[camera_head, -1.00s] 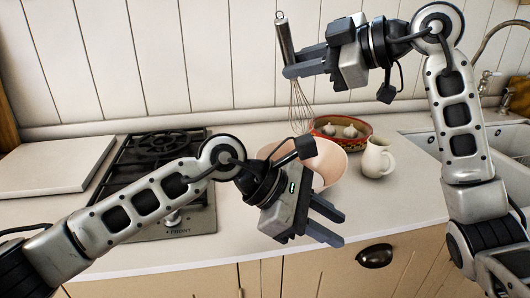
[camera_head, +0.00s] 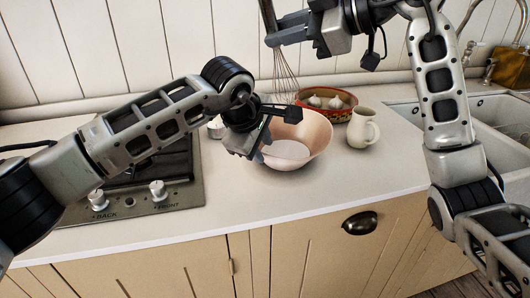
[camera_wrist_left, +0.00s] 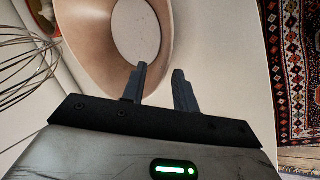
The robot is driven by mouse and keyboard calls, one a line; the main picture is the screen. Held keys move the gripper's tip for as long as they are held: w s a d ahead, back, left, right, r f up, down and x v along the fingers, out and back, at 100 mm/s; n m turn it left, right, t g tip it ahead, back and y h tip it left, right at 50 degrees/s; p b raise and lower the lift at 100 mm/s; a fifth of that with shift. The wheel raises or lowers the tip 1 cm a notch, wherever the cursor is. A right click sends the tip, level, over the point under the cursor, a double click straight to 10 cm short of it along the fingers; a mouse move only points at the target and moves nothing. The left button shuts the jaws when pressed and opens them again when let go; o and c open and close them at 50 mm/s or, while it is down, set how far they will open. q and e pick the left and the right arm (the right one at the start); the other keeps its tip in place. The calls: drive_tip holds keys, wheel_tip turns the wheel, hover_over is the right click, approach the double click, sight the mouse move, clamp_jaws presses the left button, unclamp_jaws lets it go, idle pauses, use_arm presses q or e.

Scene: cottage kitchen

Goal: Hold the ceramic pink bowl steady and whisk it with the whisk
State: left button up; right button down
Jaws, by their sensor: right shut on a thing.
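The pink bowl (camera_head: 315,135) stands upright on the counter near its front edge, with a pale round area at its bottom. My left gripper (camera_head: 262,152) is at the bowl's left rim. In the left wrist view, the gripper (camera_wrist_left: 160,82) is open, one finger over the bowl's inside and the other outside its wall (camera_wrist_left: 95,45); contact is unclear. My right gripper (camera_head: 290,30) is shut on the whisk's handle (camera_head: 267,14). The whisk hangs wires down behind the bowl's left part; its wires (camera_wrist_left: 25,65) also show in the left wrist view.
A stove (camera_head: 185,188) lies left, under my left arm. A sink (camera_head: 495,120) is at the right. The counter in front of the bowl is clear.

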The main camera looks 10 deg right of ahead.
sight(265, 154)
use_arm(q)
drive_tip(key=shift+x, duration=1.95)
clamp_jaws()
